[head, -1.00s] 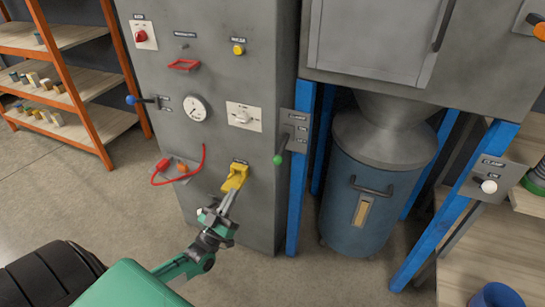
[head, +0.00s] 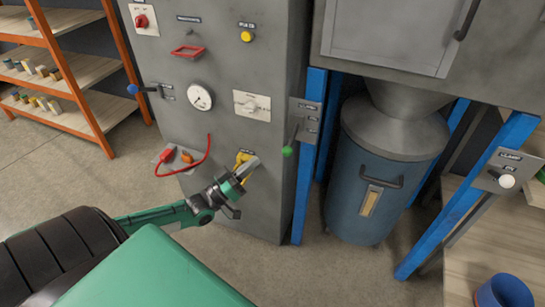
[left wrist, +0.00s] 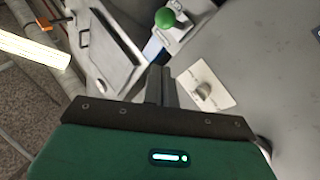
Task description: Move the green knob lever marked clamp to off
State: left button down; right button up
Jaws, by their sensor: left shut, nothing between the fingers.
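The green knob lever (head: 288,151) is on a grey plate marked clamp (head: 305,118), fixed at the cabinet's right edge by a blue post. Its knob hangs low on the rod, below the plate's middle. In the left wrist view the green knob (left wrist: 165,17) shows at the top, beyond the fingertips. My left gripper (head: 252,164) is shut and empty, left of and slightly below the knob, apart from it, in front of the yellow part on the cabinet. Its shut fingers (left wrist: 158,72) also show in the left wrist view. My right gripper is not in view.
A white-knobbed lever (head: 506,181), also marked clamp, sits on the right blue post. The grey cabinet (head: 225,60) carries a gauge (head: 200,96), a white switch plate (head: 252,106) and a red cable (head: 208,150). A blue drum (head: 365,190) stands right of the green lever.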

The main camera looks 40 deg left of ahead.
pick_arm(q)
send_near(291, 141)
notch_tip(291, 141, up, 2)
jog(key=shift+w+d, duration=0.65)
jog(key=shift+w, duration=0.1)
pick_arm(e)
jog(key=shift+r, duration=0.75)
